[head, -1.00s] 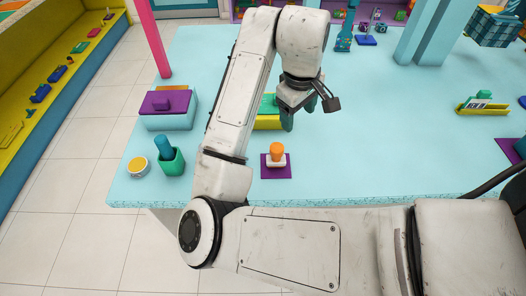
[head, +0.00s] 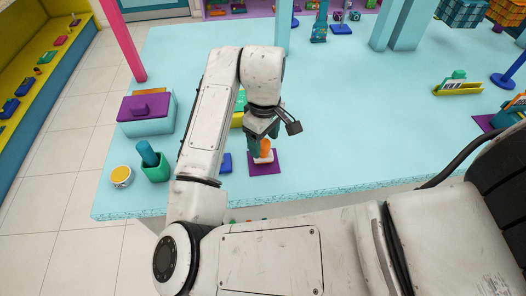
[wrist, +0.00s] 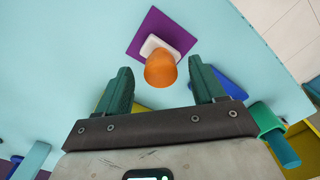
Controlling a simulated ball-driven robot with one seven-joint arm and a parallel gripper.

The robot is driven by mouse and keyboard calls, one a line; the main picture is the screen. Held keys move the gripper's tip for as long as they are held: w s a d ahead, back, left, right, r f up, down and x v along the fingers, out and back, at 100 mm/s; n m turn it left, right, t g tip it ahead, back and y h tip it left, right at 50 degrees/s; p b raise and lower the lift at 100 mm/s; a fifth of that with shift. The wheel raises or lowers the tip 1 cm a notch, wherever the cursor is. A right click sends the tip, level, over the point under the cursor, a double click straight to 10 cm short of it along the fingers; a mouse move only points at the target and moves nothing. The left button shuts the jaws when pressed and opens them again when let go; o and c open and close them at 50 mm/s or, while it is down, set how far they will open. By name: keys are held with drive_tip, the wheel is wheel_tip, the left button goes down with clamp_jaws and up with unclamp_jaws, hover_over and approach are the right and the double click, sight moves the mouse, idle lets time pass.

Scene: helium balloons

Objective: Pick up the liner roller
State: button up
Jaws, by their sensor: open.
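An orange, rounded upright piece (head: 265,147) on a white base stands on a purple square mat (head: 259,170) near the table's front edge; I take it as the liner roller, though its shape does not make this certain. In the wrist view the orange piece (wrist: 161,70) is seen from above, its white base (wrist: 151,45) partly hidden behind it. My gripper (head: 262,138) is above and just behind it in the head view. In the wrist view my open green fingers (wrist: 160,74) lie either side of the orange top, with gaps showing and nothing held.
A green cup (head: 156,172) with a teal cylinder and a round yellow-topped tin (head: 121,176) stand at left. A blue block (head: 226,163) is close left of the mat. A yellow tray (head: 237,120) is partly hidden behind my arm.

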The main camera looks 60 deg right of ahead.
drive_tip(key=shift+f, duration=1.4)
drive_tip(key=shift+c, duration=0.3)
drive_tip(key=c, duration=1.1)
